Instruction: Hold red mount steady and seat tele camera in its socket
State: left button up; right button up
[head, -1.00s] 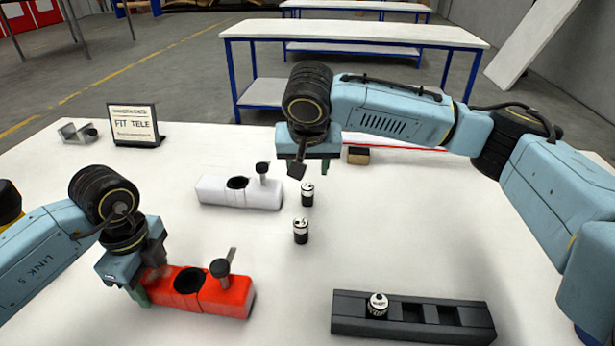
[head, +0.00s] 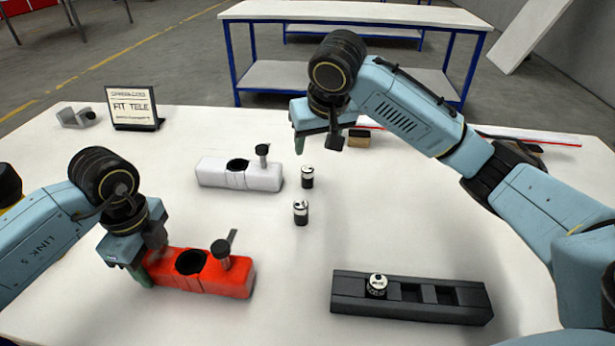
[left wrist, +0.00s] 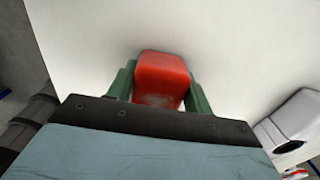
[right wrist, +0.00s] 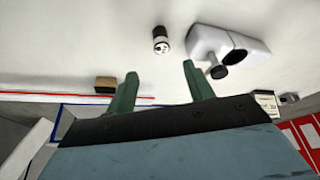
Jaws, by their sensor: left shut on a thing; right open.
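The red mount (head: 225,277) lies at the front left of the table, with a dark round socket and a black clamp knob with a lever on top. My left gripper (head: 148,265) is shut on its left end; the left wrist view shows both fingers (left wrist: 160,88) around the red end (left wrist: 162,75). Two small black-and-white cylindrical cameras, a farther one (head: 307,177) and a nearer one (head: 301,212), stand upright mid-table. I cannot read which is the tele camera. My right gripper (head: 318,146) is open and empty above the table, behind both. One cylinder (right wrist: 160,40) shows in the right wrist view.
A white mount (head: 240,174) stands left of the cylinders. A black slotted rack (head: 412,298) at front right holds one cylinder (head: 377,285). A sign reading FIT TELE (head: 133,108), a grey bracket (head: 76,117) and a small brown block (head: 359,137) sit at the back.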

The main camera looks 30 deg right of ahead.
aim_at(308, 169)
jog(key=x, duration=1)
jog(key=shift+w+a, duration=0.1)
jog(key=c, duration=1.1)
grip_shut()
jog(key=shift+r, duration=0.15)
